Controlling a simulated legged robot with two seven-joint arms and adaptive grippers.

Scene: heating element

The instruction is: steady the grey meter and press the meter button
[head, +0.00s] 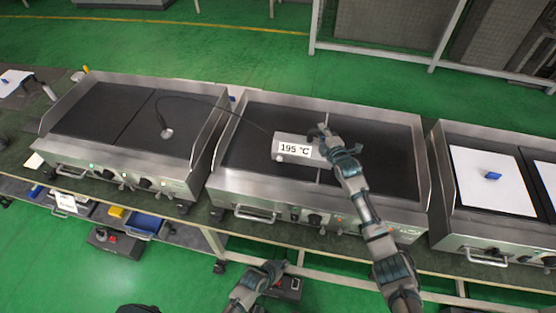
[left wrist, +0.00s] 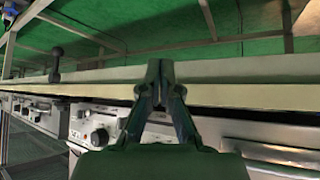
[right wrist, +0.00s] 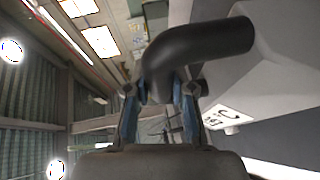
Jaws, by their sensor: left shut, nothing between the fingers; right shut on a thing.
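The grey meter (head: 284,138) is over the middle griddle, its display reading 195 °C. A small pale round knob at its lower left, perhaps the meter button (head: 279,158), sticks out beside the display in the right wrist view (right wrist: 232,130). My right gripper (head: 324,134) is at the meter's right end. In the right wrist view it is shut on a dark curved handle (right wrist: 195,48) that joins the grey body. My left gripper (head: 276,268) is shut and empty, low in front of the table edge, well apart from the meter; its closed fingertips show in the left wrist view (left wrist: 160,68).
A round metal probe (head: 167,133) lies on the left griddle (head: 90,110), with a thin cable running toward the meter. The right griddle (head: 470,180) holds a white sheet and a blue object. The table's front rail (head: 350,263) lies between my left gripper and the griddles.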

